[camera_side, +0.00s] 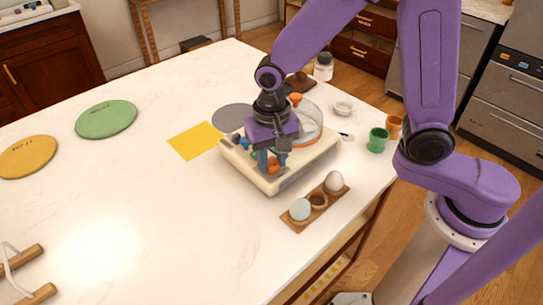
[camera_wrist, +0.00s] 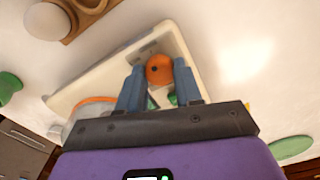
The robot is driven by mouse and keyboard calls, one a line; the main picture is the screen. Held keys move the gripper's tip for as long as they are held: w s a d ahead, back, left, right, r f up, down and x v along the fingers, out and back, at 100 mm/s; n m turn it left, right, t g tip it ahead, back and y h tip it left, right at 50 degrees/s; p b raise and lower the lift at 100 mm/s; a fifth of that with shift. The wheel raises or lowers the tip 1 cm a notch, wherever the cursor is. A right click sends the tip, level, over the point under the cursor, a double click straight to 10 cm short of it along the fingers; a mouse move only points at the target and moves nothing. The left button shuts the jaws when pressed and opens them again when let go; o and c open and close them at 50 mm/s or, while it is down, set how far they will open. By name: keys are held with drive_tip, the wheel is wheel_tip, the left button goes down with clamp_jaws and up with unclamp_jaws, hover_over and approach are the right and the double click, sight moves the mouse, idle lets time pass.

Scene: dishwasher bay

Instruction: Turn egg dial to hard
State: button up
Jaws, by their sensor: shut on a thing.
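The egg cooker is a cream, box-shaped appliance (camera_side: 308,163) on the white table, also in the wrist view (camera_wrist: 100,82). Its orange dial (camera_side: 273,167) sits on the top near the front. In the wrist view the round orange dial (camera_wrist: 159,69) with a dark centre spot lies between my blue fingertips. My gripper (camera_side: 272,160) points down over the cooker and is shut on the dial; it also shows in the wrist view (camera_wrist: 159,80). The fingers hide part of the dial and any marks around it, so I cannot read its setting.
A clear dome (camera_side: 311,118) with an orange rim stands on the cooker's back. Green (camera_side: 377,141) and orange cups stand right. The left table is largely open.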

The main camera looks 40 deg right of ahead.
sight(272, 163)
drive_tip(key=shift+m, duration=0.4)
drive_tip(key=o, duration=1)
drive_tip(key=shift+o, duration=0.2)
drive_tip(key=shift+r, duration=0.15)
wheel_tip(272, 163, up, 17)
